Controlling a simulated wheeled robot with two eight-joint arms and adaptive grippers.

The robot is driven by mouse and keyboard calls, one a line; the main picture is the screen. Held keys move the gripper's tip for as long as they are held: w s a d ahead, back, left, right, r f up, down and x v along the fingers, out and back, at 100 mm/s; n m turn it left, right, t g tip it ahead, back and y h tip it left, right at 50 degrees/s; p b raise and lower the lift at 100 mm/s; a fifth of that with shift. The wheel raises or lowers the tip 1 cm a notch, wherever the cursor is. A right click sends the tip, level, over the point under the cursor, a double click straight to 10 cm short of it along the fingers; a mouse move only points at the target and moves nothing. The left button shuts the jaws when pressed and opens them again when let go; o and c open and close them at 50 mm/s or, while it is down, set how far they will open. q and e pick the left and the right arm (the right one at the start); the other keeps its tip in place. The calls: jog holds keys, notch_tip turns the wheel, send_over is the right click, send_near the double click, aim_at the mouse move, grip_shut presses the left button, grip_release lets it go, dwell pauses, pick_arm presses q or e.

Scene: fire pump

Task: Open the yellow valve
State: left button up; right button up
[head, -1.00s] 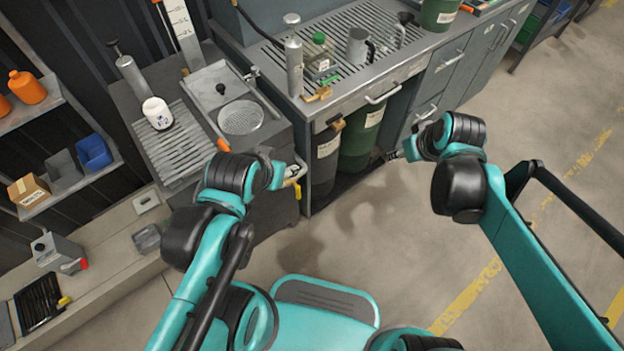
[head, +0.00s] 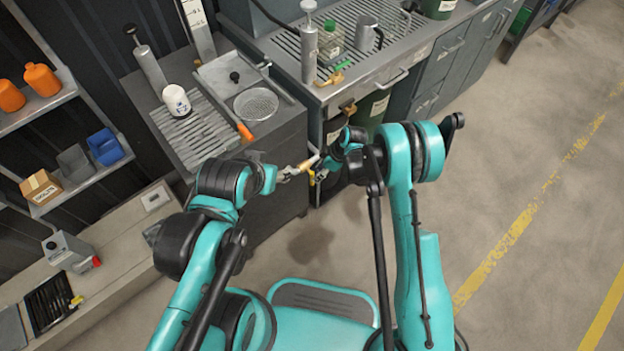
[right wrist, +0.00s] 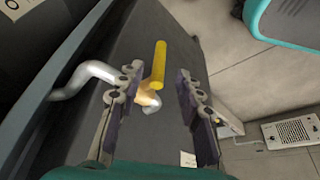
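The yellow valve has a straight yellow handle (right wrist: 159,65) on a brass body (right wrist: 149,96), joined to a bent silver pipe (right wrist: 85,72) at the dark cabinet side. In the head view a bit of its yellow handle (head: 319,178) shows low by the cabinet corner, partly hidden by my arms. My right gripper (right wrist: 158,82) is open, with the valve between its two fingers in the picture; contact is not visible. In the head view my right gripper (head: 325,163) is at the valve. My left gripper (head: 290,173) is just left of it, its fingers too small to judge.
A grey cabinet (head: 262,150) with an orange-handled part (head: 244,131) stands just behind the grippers. A metal counter (head: 385,62) with bottles and a jug lies beyond. Shelves (head: 55,185) stand at the left. The floor (head: 520,160) at the right is clear.

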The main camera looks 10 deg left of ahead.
jog(key=b+x, duration=0.2)
jog(key=x, duration=0.5)
jog(key=shift+f+b, duration=0.15)
jog(key=shift+b, duration=0.2)
grip_shut()
